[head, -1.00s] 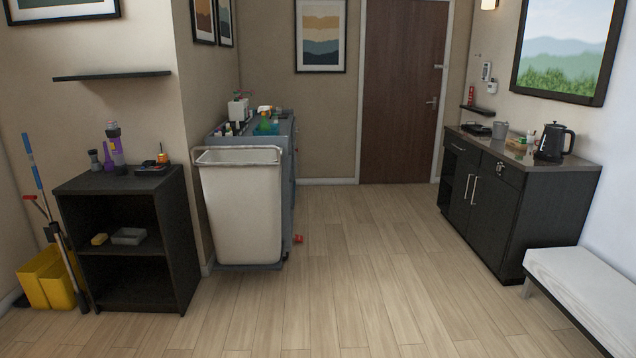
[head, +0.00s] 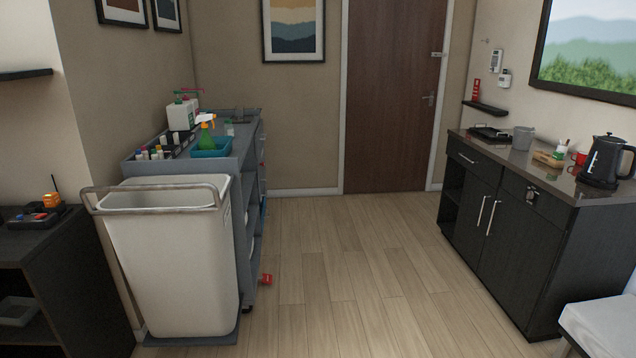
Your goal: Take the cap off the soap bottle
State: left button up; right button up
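I cannot tell for sure which thing is the soap bottle. On the grey cart's top stand a group of small bottles with coloured caps (head: 157,147), a white jug (head: 183,114) with a red and green top, and a green spray bottle (head: 206,133) with a white and orange head in a blue tray (head: 211,147). On the dark counter at the right, a small white and green container (head: 562,148) stands near a wooden tray (head: 547,158); it is too small to make out. Neither of my grippers is in view.
The cart (head: 249,150) with its white bin (head: 172,259) stands at the left, beside a dark shelf unit (head: 75,290). The dark vanity cabinet (head: 510,215) with a black kettle (head: 604,163) and a white bench (head: 605,325) line the right.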

aim_at(229, 129)
jog(key=i, duration=2.4)
jog(key=i+l+u, duration=0.1)
jog(key=i+u, duration=0.2)
jog(key=i, duration=0.25)
jog(key=i+l+u, duration=0.25)
jog(key=i, duration=0.3)
jog(key=i+l+u, duration=0.3)
jog(key=i, duration=0.2)
